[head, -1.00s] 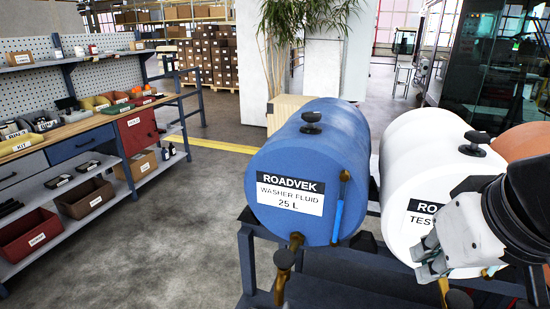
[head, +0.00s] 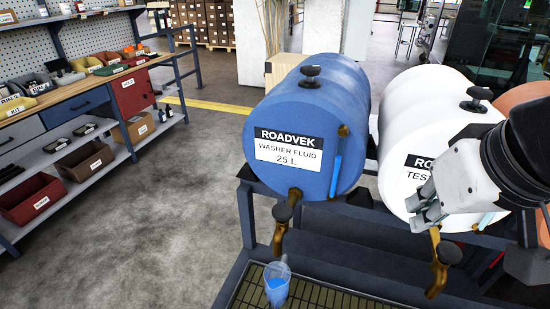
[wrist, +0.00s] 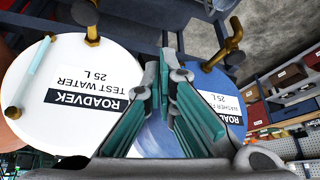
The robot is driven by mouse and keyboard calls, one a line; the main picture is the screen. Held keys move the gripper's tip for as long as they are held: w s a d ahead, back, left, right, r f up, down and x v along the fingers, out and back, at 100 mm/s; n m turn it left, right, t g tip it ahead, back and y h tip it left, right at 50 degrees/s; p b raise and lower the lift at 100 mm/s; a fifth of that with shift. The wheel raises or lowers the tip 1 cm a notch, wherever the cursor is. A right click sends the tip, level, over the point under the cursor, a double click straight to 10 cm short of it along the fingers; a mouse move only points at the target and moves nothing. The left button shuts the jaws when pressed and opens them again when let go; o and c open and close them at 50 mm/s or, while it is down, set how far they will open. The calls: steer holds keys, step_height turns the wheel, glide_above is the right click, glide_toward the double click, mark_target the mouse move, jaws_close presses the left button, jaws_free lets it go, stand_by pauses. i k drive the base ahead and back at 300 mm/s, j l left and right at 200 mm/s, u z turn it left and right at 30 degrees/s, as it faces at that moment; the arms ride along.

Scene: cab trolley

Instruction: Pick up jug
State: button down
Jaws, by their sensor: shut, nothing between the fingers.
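The jug (head: 276,287) is a small clear vessel with blue liquid in it. In the head view it stands on the slatted drip tray (head: 335,298), below the brass tap (head: 288,212) of the blue washer fluid drum (head: 305,140). My gripper (head: 420,212) is shut and empty in front of the white test water drum (head: 398,185), up and to the right of the jug. In the wrist view its fingers (wrist: 168,75) point up the picture, with the drum fronts behind them. I cannot make out the jug surely there.
The white drum's tap (head: 438,262) hangs below my gripper, to the right of the jug. An orange drum (head: 525,105) is at the far right. A dark frame (head: 246,225) carries the drums. A workbench with bins (head: 115,72) stands left, with clear floor between.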

mark_target(277, 275)
steer(key=k+j+u, duration=0.15)
steer(key=j, duration=0.2)
steer(key=k+j+u, duration=0.15)
steer(key=j, duration=0.25)
steer(key=k+j+u, duration=0.15)
steer(key=j, duration=0.25)
steer(key=k, duration=0.1)
